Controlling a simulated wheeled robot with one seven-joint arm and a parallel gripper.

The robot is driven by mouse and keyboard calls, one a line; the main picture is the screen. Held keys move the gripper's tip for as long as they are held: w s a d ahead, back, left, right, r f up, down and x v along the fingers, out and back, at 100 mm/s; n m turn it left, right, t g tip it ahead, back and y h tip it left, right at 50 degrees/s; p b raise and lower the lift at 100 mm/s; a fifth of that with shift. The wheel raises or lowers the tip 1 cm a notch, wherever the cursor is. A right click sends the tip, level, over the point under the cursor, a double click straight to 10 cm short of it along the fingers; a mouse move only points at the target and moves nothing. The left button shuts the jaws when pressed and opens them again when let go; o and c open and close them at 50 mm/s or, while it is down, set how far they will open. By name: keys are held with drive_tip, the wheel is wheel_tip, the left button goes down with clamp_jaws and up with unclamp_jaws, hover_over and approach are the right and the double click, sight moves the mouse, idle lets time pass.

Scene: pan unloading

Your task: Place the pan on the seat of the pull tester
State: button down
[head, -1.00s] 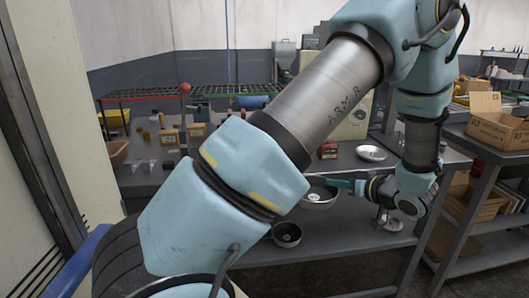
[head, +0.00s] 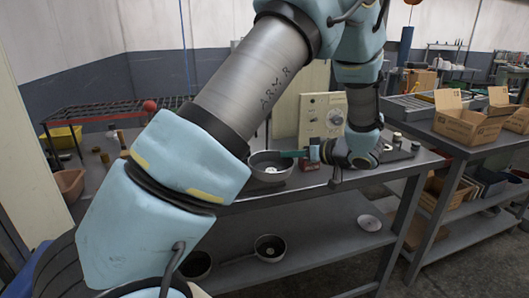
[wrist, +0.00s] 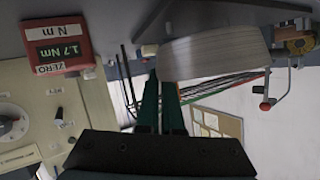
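The pan (head: 270,174), a round steel pan with a low wall, hangs at the fingertips of my gripper (head: 290,154) in the head view, near the front of the bench. In the wrist view, my gripper's dark green fingers (wrist: 161,80) are close together at the steel wall of the pan (wrist: 213,52), which hides what is between the tips. A beige machine (head: 325,112) with a dial stands behind the gripper and shows in the wrist view (wrist: 22,110). I cannot tell whether it is the pull tester, and I cannot make out its seat.
A red box (wrist: 57,48) with a display reading 1.7 Nm stands near the beige machine. Pans (head: 270,248) and a pale disc (head: 370,223) lie on the lower shelf. An open carton (head: 468,124) stands on the right bench. My arm hides much of the bench.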

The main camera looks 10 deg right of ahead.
sight(267, 155)
drive_tip(key=w+a, duration=0.1)
drive_tip(key=w+a+p, duration=0.1)
drive_tip(key=w, duration=0.1)
drive_tip(key=w+a, duration=0.2)
drive_tip(key=shift+w+p, duration=0.25)
drive_tip(key=shift+p, duration=0.05)
drive_tip(key=shift+w+a+r+p, duration=0.2)
drive_tip(key=shift+w+a+p, duration=0.3)
drive_tip(key=shift+w+a, duration=0.4)
drive_tip(key=f, duration=0.1)
drive_tip(key=f+p, duration=0.1)
drive_tip(key=shift+w+d+f, duration=0.1)
drive_tip(key=shift+d+f, duration=0.15)
drive_tip(key=shift+f, duration=0.7)
drive_tip(key=shift+f, duration=0.1)
drive_tip(key=c, duration=1.1)
unclamp_jaws()
